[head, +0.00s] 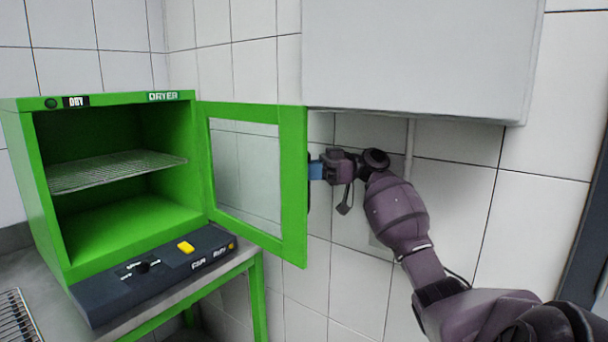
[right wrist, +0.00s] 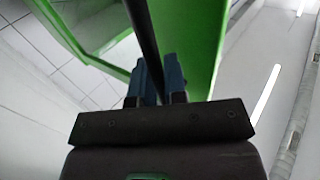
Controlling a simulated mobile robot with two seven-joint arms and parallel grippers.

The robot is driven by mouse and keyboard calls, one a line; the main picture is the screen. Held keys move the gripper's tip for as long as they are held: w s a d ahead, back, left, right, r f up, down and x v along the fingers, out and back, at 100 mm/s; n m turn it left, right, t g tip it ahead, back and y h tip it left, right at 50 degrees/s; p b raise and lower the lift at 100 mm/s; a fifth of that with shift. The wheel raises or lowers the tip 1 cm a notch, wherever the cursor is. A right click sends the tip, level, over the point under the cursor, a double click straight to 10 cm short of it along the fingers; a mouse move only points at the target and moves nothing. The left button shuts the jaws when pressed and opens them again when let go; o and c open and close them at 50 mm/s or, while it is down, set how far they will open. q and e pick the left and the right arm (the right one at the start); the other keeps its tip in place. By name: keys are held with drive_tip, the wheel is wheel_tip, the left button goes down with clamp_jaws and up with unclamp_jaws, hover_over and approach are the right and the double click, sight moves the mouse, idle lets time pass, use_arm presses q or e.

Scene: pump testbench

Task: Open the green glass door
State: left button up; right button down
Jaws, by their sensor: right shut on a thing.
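The green glass door (head: 293,190) of the green dryer cabinet (head: 30,190) stands wide open in the head view, swung out to the right of the cabinet. Its glass pane (head: 245,170) shows the tiled wall behind. My right gripper (head: 314,170) is at the door's outer edge. In the right wrist view, its blue fingers (right wrist: 158,78) are shut around a dark bar handle (right wrist: 140,30) beside the green door frame (right wrist: 205,55). The handle is mostly hidden by the door and fingers in the head view. My left gripper is not in view.
Inside the cabinet is a wire shelf (head: 115,171). A dark control panel (head: 150,272) with a yellow button sits at its front. A white wall box (head: 420,60) hangs above my right arm. A tiled wall is close behind the door and arm.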

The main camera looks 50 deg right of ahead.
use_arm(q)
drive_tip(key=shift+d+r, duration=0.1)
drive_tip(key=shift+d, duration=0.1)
use_arm(e)
drive_tip(key=shift+d, duration=0.35)
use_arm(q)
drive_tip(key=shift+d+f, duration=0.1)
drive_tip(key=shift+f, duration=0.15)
use_arm(e)
drive_tip(key=c, duration=1.2)
unclamp_jaws()
